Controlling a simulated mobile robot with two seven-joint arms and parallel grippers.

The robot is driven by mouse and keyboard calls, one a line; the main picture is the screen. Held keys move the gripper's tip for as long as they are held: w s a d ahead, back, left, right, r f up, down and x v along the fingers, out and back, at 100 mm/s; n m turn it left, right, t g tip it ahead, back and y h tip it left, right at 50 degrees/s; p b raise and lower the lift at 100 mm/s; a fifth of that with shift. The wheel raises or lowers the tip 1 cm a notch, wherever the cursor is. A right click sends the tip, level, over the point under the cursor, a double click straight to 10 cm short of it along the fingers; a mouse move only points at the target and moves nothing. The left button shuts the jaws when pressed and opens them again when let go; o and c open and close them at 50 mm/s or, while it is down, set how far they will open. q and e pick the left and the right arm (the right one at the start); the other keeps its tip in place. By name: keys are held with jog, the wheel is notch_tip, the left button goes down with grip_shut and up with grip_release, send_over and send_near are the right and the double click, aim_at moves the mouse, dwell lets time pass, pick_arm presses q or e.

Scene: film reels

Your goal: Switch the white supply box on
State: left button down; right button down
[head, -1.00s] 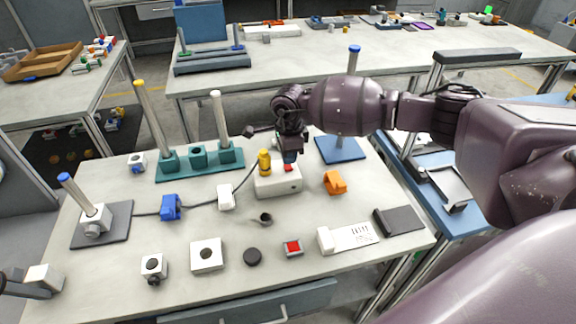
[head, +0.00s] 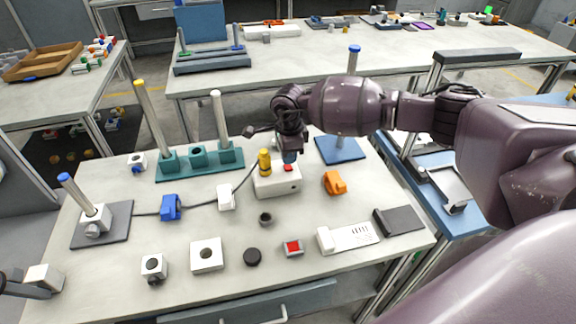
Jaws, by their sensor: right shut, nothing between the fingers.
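The white supply box (head: 277,184) stands near the middle of the front table. A red switch (head: 288,168) is on its top, and a yellow plug (head: 264,163) stands upright at its left end. A dark cable runs from near the plug to the left. My right gripper (head: 290,157) points down just above and behind the red switch, shut and empty. I cannot tell whether its fingertips touch the switch, nor which way the switch is set. My left gripper is not in view.
An orange block (head: 334,182) lies right of the box, with a blue base and post (head: 340,150) behind it. A teal stand with posts (head: 198,158) is behind left.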

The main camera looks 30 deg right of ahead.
aim_at(289, 168)
jog(key=shift+f+b, duration=0.7)
jog(key=shift+f, duration=0.65)
dwell(0.9)
jog(key=shift+r+p, duration=1.7)
jog(key=shift+r, duration=1.9)
jog(key=shift+f, duration=0.1)
